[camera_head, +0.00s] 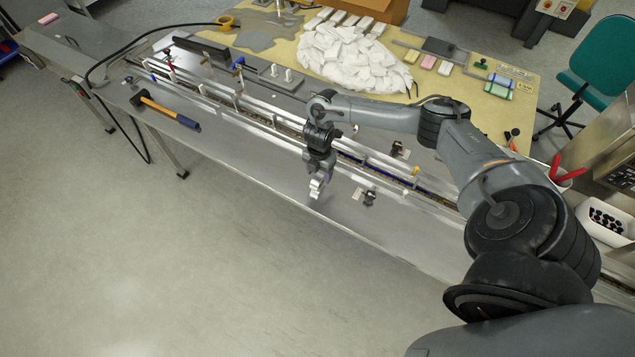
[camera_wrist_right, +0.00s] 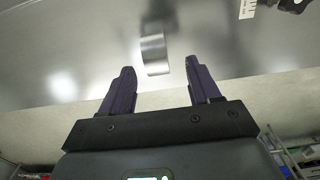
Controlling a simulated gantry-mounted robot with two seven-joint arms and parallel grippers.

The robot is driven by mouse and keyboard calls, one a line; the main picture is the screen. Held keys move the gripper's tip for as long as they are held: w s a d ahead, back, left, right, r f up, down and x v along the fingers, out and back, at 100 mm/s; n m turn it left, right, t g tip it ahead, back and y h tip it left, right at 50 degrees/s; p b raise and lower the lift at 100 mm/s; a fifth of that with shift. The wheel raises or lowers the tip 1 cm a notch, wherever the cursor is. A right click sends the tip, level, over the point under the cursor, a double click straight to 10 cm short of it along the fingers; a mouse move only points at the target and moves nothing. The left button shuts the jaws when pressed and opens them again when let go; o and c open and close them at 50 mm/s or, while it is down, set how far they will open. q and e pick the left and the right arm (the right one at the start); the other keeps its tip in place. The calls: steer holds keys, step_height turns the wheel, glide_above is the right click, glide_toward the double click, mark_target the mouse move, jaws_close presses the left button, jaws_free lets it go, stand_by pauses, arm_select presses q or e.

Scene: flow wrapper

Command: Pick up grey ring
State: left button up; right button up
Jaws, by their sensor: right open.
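The grey ring (camera_wrist_right: 154,52) is a shiny, curved metal band on the steel table surface (camera_wrist_right: 90,50) in the right wrist view. It lies ahead of my right gripper (camera_wrist_right: 160,88), roughly centred between the two dark fingers. The fingers are apart, with nothing between them, and do not touch the ring. In the head view my right gripper (camera_head: 317,188) points down over the front part of the steel table. I cannot clearly separate the ring from the gripper there. My left gripper is not in view.
A conveyor with metal rails (camera_head: 250,115) runs along the table behind the gripper. A small clamp-like fitting (camera_head: 369,197) stands just right of the gripper. A hammer (camera_head: 165,111) lies at the left. White packets (camera_head: 345,55) are piled behind. Bare table lies left of the gripper.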

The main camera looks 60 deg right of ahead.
mark_target(318, 178)
steer(key=shift+w+f, duration=0.15)
steer(key=shift+f, duration=1.35)
steer(key=shift+w+f, duration=0.1)
steer(key=shift+f, duration=1.35)
steer(key=c, duration=1.1)
steer(key=shift+o, duration=0.2)
steer(key=shift+r, duration=0.1)
